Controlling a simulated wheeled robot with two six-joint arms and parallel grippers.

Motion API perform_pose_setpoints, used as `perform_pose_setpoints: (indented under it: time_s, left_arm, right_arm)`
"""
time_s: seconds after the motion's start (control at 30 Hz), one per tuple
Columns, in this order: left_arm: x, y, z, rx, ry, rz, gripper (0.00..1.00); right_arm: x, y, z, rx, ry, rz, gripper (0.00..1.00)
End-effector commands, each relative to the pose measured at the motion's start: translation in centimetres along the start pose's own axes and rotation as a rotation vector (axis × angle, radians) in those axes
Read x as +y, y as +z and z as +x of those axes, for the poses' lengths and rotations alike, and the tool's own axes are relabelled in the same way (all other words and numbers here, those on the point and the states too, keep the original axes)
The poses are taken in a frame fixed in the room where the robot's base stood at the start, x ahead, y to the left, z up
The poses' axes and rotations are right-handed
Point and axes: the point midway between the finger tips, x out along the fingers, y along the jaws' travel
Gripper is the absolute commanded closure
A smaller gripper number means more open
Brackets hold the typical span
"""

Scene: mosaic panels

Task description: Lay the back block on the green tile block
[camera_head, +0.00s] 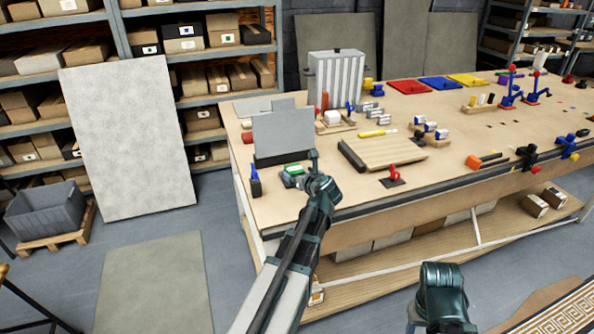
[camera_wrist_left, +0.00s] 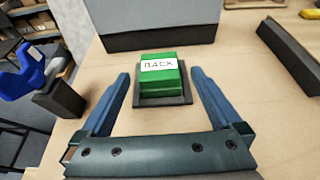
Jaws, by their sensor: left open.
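A green block with a white label reading BACK (camera_wrist_left: 160,66) sits on a dark square base (camera_wrist_left: 175,101) on the workbench. In the head view the green block (camera_head: 292,170) shows small near the bench's left front corner. My left gripper (camera_wrist_left: 158,78) is open, with one finger on each side of the block and visible gaps between. In the head view this gripper (camera_head: 316,168) is just right of the block. I cannot tell a separate green tile block apart from the labelled one.
A grey upright panel (camera_head: 284,132) stands behind the block. A blue-handled item in a dark holder (camera_head: 255,181) stands to its left. A wooden board with a dark edge (camera_head: 384,152) lies to the right. Bare bench top lies between the board and the block.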

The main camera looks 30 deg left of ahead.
Motion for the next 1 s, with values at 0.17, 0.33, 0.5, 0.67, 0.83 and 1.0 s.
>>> perform_pose_setpoints:
  time_s: [0.17, 0.33, 0.5, 0.67, 0.83, 1.0]
  left_arm:
    - [0.3, 0.3, -4.4, 0.0, -0.002, 0.001, 0.01]
    - [0.2, 0.2, -7.4, 0.0, -0.001, 0.001, 0.01]
    - [0.1, 0.1, -9.2, 0.0, 0.0, 0.0, 0.01]
    - [0.1, 0.0, -9.8, 0.0, 0.001, 0.0, 0.01]
    - [0.1, 0.0, -9.8, 0.0, 0.002, 0.0, 0.01]
    - [0.1, 0.0, -9.8, 0.0, 0.001, 0.0, 0.01]
  right_arm:
    - [0.2, 0.1, -2.0, 0.0, 0.0, 0.0, 0.5]
    - [0.3, 0.2, -3.0, 0.0, 0.0, 0.0, 0.5]
    - [0.3, 0.2, -3.6, 0.0, 0.0, 0.0, 0.5]
    - [0.4, 0.2, -3.8, 0.0, 0.0, 0.0, 0.5]
    - [0.4, 0.2, -3.7, 0.0, 0.0, 0.0, 0.5]
    - [0.4, 0.2, -3.7, 0.0, 0.0, 0.0, 0.5]
